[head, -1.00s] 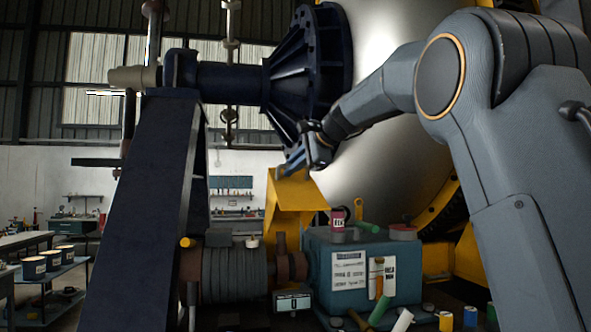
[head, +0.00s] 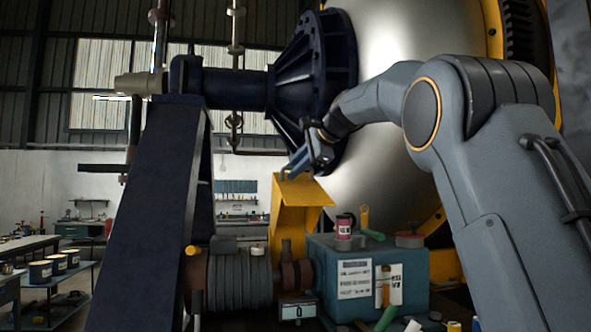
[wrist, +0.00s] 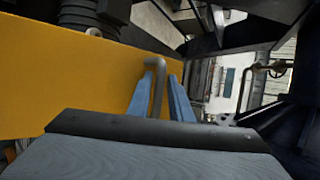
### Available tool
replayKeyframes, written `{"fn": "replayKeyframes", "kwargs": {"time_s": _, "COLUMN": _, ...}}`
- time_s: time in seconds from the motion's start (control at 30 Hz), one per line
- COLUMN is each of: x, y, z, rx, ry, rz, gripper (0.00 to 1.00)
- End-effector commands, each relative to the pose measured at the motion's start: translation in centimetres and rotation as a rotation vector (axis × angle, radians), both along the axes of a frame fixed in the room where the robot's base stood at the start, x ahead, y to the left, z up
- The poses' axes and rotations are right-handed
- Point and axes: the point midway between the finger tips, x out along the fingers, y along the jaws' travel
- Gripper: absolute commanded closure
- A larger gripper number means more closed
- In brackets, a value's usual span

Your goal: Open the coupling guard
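The yellow coupling guard (head: 302,192) rises above the brown shaft parts (head: 297,273), between the ribbed drum and the teal box. Its wide yellow face (wrist: 70,75) fills the left of the wrist view. A grey bent rod handle (wrist: 157,88) stands out by the face. My gripper (head: 289,172) is at the guard's top edge in the head view. In the wrist view, its two blue fingers (wrist: 163,92) stand on either side of the handle, with a small gap showing on the right. Contact with the handle cannot be told. The guard's far side is hidden.
A teal box (head: 370,265) with labels, a red can (head: 344,228) and tools on top stands right of the guard. A ribbed drum (head: 238,280) lies left, beside the dark blue stand (head: 150,215). The large steel vessel (head: 400,45) is close behind my arm.

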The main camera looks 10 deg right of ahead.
Motion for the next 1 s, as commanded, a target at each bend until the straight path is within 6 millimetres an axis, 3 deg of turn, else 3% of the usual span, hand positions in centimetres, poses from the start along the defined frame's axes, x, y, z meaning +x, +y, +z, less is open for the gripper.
{"fn": "replayKeyframes", "kwargs": {"time_s": 0.33, "x": -0.4, "y": -0.4, "z": 0.3, "rx": -0.002, "ry": -0.001, "rz": -0.001, "gripper": 0.81}}
{"fn": "replayKeyframes", "kwargs": {"time_s": 0.7, "x": -4.5, "y": -2.8, "z": 3.0, "rx": -0.001, "ry": -0.001, "rz": -0.001, "gripper": 0.81}}
{"fn": "replayKeyframes", "kwargs": {"time_s": 1.0, "x": -5.7, "y": -3.5, "z": 4.0, "rx": -0.001, "ry": 0.000, "rz": 0.001, "gripper": 0.81}}
